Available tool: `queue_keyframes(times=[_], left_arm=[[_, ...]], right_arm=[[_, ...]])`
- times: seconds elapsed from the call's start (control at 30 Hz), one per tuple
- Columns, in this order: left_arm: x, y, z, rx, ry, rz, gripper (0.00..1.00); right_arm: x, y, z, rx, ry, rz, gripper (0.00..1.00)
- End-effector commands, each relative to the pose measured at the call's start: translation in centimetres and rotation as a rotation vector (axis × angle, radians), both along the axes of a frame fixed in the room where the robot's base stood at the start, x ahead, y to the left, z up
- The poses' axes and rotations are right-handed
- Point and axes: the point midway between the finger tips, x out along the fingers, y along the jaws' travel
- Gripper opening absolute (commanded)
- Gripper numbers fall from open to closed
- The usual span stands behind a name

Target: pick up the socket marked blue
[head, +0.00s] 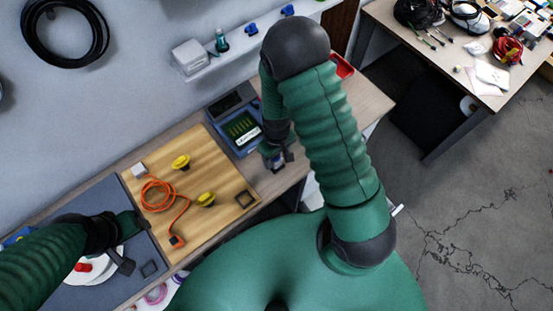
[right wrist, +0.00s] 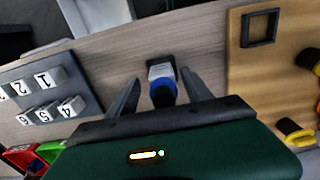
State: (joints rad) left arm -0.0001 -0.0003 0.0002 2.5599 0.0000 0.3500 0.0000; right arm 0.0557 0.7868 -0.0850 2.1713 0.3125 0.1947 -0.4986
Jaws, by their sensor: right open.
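The socket with a blue band (right wrist: 162,92) stands on the wooden table in the right wrist view, its upper part pale and dark. My right gripper (right wrist: 161,78) is open, with one finger on each side of the socket and a visible gap to each. In the head view my right gripper (head: 279,163) is low over the table, between the wooden board and the table's right part; the socket cannot be made out there. My left gripper (head: 131,243) is over the grey mat at the left, its fingers apart and nothing seen between them.
The wooden board (head: 225,179) holds yellow knobs, an orange cable (head: 158,193) and a black square frame (head: 245,199). A grey block with numbered cubes (right wrist: 50,92) lies left of the socket in the right wrist view. A blue device (head: 239,128) stands behind my right gripper.

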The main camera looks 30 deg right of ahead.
Motion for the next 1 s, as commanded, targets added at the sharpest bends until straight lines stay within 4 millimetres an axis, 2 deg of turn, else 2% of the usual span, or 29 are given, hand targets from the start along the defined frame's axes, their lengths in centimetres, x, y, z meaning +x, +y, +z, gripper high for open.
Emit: queue_keyframes(times=[0.23, 0.67, 1.0], left_arm=[[-0.01, 0.01, 0.0, 0.0, 0.001, 0.0, 0.54], [-0.01, 0.0, -0.01, 0.0, 0.001, 0.0, 0.54], [-0.01, 0.01, -0.03, 0.0, 0.001, 0.0, 0.54]], right_arm=[[0.05, 0.01, -0.47, 0.0, -0.002, 0.001, 0.58], [0.04, -0.02, -0.45, 0.0, -0.001, 0.001, 0.02], [0.05, -0.01, -0.42, 0.0, -0.001, 0.001, 0.0]])
